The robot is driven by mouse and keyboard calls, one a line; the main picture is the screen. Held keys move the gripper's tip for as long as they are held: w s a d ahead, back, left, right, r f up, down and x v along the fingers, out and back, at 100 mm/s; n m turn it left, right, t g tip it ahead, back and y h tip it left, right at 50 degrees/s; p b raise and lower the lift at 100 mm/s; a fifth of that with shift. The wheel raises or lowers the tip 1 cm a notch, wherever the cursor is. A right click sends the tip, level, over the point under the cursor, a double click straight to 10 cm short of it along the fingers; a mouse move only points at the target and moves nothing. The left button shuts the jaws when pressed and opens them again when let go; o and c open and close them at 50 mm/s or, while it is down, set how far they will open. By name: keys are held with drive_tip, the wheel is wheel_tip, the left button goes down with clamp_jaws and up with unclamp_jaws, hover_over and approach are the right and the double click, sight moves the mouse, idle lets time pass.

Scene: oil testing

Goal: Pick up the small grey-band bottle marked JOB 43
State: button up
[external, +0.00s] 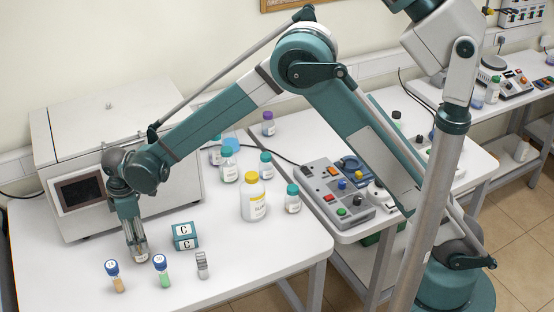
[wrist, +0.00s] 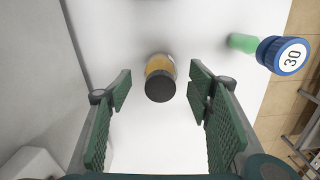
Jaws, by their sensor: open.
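In the wrist view, a small bottle (wrist: 160,68) with a dark cap and amber contents lies ahead between the fingertips of my gripper (wrist: 160,88). My gripper is open, with a gap on both sides of the bottle. I can read no JOB 43 mark and cannot make out a grey band on it. In the external view, my gripper (external: 138,252) points down at the table, left of the middle, and its fingers largely hide what is between them. A blue-capped bottle with green contents (wrist: 270,50), its cap marked 30, is to the right in the wrist view.
Near my gripper in the external view are a blue-capped amber bottle (external: 116,276), a blue-capped green bottle (external: 162,270), a grey banded object (external: 202,265) and a box marked C (external: 185,236). A large white machine (external: 110,130) stands behind. The table's right front is clear.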

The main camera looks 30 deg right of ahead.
sight(139, 249)
drive_tip(key=shift+f, duration=0.25)
drive_tip(key=shift+f, duration=0.15)
drive_tip(key=shift+a+f+p, duration=0.1)
drive_tip(key=shift+f+p, duration=0.35)
drive_tip(key=shift+f, duration=2)
drive_tip(key=c, duration=1.1)
